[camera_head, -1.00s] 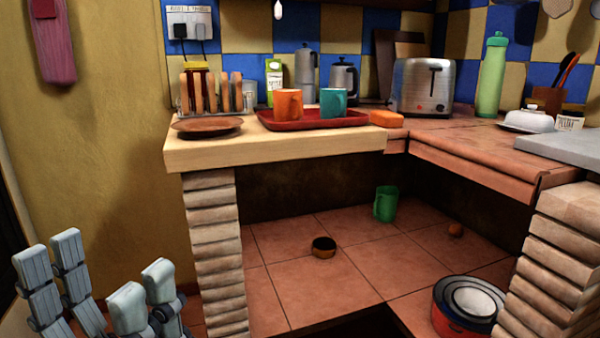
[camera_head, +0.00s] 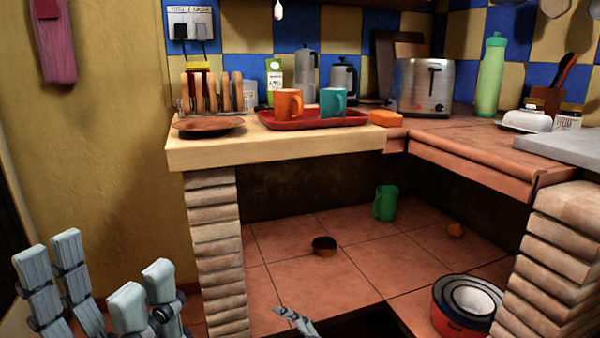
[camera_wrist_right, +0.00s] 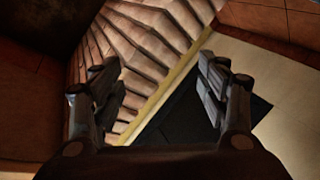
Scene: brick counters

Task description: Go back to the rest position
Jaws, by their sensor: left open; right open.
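My left gripper (camera_head: 100,285) is at the lower left of the head view, in front of the yellow wall. Its fingers are spread and nothing is between them. Part of my right gripper (camera_head: 296,321) shows at the bottom edge of the head view, below the brick counter's tiled lower shelf. In the right wrist view my right gripper (camera_wrist_right: 160,92) is open and empty, with a stepped brick pillar (camera_wrist_right: 140,50) and the pale floor beyond its fingers.
The wooden counter (camera_head: 270,152) carries a red tray (camera_head: 315,124) with an orange mug (camera_head: 288,104) and a teal mug (camera_head: 333,103). A brick pillar (camera_head: 215,250) stands right of my left gripper. A green mug (camera_head: 385,203) and nested bowls (camera_head: 440,318) stand on the lower shelf.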

